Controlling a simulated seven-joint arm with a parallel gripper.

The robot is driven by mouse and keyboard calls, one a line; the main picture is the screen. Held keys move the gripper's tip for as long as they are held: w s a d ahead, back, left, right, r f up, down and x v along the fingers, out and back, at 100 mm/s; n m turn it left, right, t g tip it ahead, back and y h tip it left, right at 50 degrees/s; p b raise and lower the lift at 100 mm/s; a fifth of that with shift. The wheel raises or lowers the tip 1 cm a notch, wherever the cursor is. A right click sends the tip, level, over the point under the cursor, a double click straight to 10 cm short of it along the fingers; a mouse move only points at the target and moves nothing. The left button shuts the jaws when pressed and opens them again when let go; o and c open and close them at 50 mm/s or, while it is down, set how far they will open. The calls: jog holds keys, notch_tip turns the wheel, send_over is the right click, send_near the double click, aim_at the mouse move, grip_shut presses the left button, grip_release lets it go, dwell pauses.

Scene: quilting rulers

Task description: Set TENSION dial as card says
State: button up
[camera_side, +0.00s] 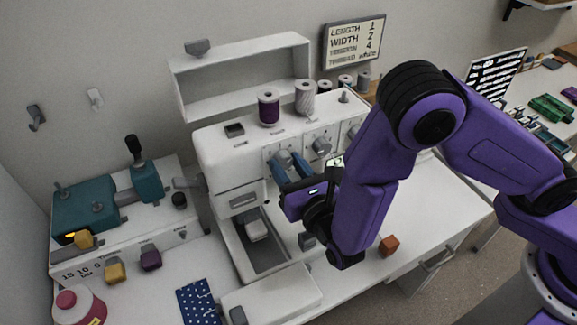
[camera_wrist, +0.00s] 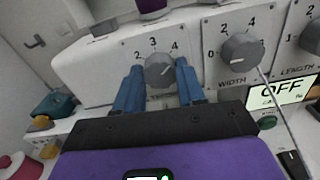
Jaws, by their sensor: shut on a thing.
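The card (camera_side: 353,42) hangs on the wall at the back in the side view. It reads LENGTH 1, WIDTH 2, TENSION 4 and a thread line that looks like white. The grey TENSION dial (camera_wrist: 158,71) sits on the front of the white sewing machine (camera_side: 228,150), with 2, 3 and 4 readable around it. Its pointer seems turned to the upper right, towards 4, but the exact setting is hard to tell. My gripper (camera_wrist: 158,80) has a blue finger on each side of this dial and is shut on it. In the side view my gripper (camera_side: 290,165) reaches the machine's front panel.
The WIDTH dial (camera_wrist: 242,50) and the LENGTH dial (camera_wrist: 311,38) are right of the TENSION dial. A display (camera_wrist: 282,92) reads OFF. Thread spools (camera_side: 268,107) stand on the machine. An orange block (camera_side: 389,245) lies on the table.

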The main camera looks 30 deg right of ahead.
dwell(0.5)
jog(key=o, duration=1)
jog(key=shift+o, duration=0.2)
jog(key=shift+s, duration=0.1)
jog(key=s, duration=1.7)
jog(key=shift+s, duration=0.15)
